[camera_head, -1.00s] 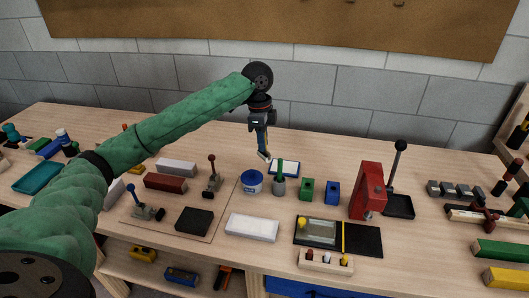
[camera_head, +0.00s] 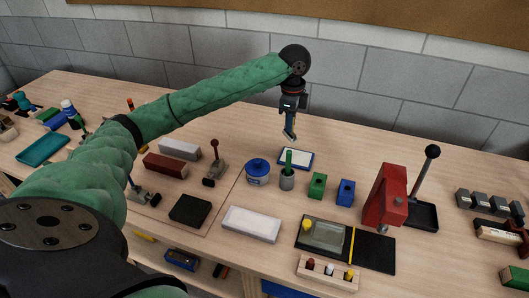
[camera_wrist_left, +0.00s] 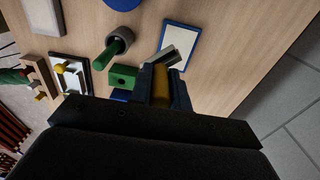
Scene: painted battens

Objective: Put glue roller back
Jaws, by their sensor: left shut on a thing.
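My left gripper (camera_head: 290,118) is shut on a small tool that looks like the glue roller (camera_wrist_left: 161,84). In the left wrist view, an orange-brown part of it sits between the dark fingers, with a pale grey end beyond. The gripper is above the back edge of a blue-rimmed white pad or tray (camera_head: 296,158), which also shows in the left wrist view (camera_wrist_left: 178,44). The held tool's pale end appears clear of it. Much of the tool is hidden by the fingers. My right gripper is not in view.
In front of the pad stand a grey cup (camera_head: 287,182) with a green handle, a blue-lidded tub (camera_head: 257,172), a green block (camera_head: 317,186) and a blue block (camera_head: 345,192). A red press (camera_head: 385,197) stands to the right. The table behind the pad is clear.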

